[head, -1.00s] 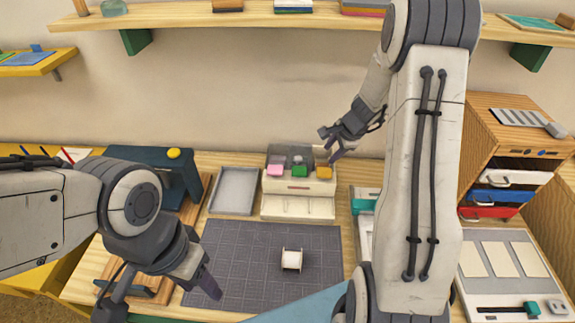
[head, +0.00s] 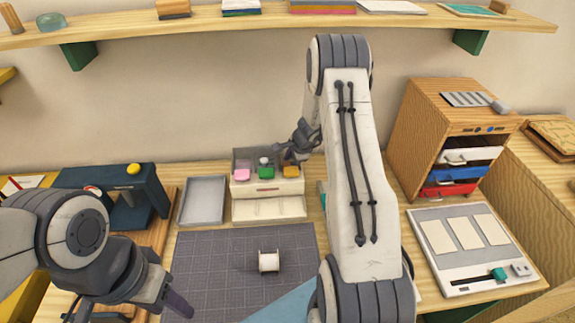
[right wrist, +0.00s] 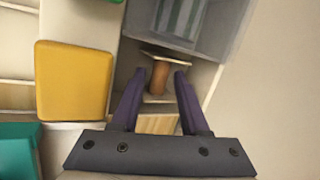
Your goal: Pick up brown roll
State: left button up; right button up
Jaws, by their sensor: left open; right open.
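The brown roll (right wrist: 159,76) is a small brown cylinder between pale square ends. In the right wrist view it stands in a grey-walled compartment, beyond and between my fingertips. My right gripper (right wrist: 152,75) is open, with purple fingers pointing at the roll and nothing held. In the head view my right gripper (head: 292,165) is at the right end of the small organizer (head: 267,187); the roll is hidden there. My left gripper (head: 178,305) is open and empty near the front left of the dark mat (head: 205,255).
A white spool (head: 269,262) stands on the mat. Yellow (right wrist: 73,80) and teal (right wrist: 18,150) blocks lie left of my right gripper in the wrist view. A grey tray (head: 203,200) is left of the organizer. A wooden drawer cabinet (head: 420,120) stands at right.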

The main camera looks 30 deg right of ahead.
jog(key=shift+w+f, duration=0.15)
jog(key=shift+f, duration=0.1)
grip_shut()
